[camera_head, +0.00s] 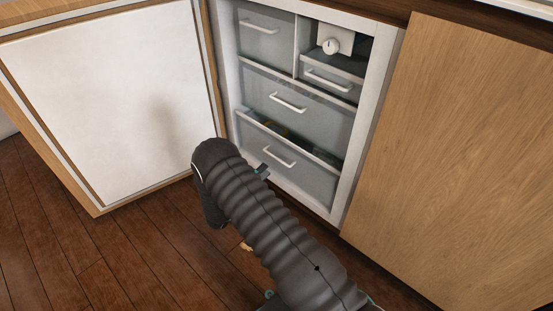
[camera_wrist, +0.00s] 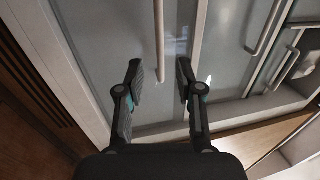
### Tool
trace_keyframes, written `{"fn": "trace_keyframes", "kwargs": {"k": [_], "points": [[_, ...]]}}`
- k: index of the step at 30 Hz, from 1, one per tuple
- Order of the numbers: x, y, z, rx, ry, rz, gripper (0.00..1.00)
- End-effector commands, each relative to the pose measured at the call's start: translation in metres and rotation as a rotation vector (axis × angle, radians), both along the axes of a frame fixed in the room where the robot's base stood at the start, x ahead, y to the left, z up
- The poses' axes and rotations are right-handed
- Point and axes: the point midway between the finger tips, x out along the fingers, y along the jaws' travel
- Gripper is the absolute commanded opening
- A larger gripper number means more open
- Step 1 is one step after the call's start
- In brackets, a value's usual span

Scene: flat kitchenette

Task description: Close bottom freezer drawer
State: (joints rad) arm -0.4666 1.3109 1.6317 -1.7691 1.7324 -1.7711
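The bottom freezer drawer (camera_head: 310,178) is a grey translucent front with a white bar handle (camera_head: 279,156). Its top rim stands slightly forward of the drawer above, and dark contents show in the gap. In the wrist view the drawer front (camera_wrist: 110,35) appears turned sideways, with its handle (camera_wrist: 159,40) running up the picture. My gripper (camera_wrist: 160,82) is open, its two fingers apart on either side of the handle's near end. I cannot tell whether they touch the drawer. In the head view my arm hides most of the gripper; only a small fingertip part (camera_head: 263,169) shows.
The middle drawer (camera_head: 310,110) and upper drawers (camera_head: 265,40) look pushed in. The freezer door (camera_head: 110,100) stands wide open at the left. A wooden cabinet panel (camera_head: 460,150) is at the right. Brown floorboards (camera_head: 140,260) lie clear at the lower left.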

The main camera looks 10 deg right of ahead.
Motion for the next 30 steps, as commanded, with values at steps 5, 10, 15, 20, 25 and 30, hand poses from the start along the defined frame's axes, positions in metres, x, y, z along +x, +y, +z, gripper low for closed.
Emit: {"fn": "trace_keyframes", "kwargs": {"k": [5, 10, 15, 20, 25, 30], "points": [[0.019, -0.028, 0.007, 0.002, -0.002, -0.004, 0.36], [0.034, -0.048, 0.012, 0.002, -0.002, -0.004, 0.36], [0.042, -0.059, 0.014, 0.002, -0.001, -0.002, 0.36], [0.045, -0.062, 0.015, 0.002, -0.001, 0.0, 0.36], [0.045, -0.062, 0.015, 0.001, -0.002, 0.0, 0.36], [0.045, -0.062, 0.015, 0.001, -0.002, 0.0, 0.04]]}}
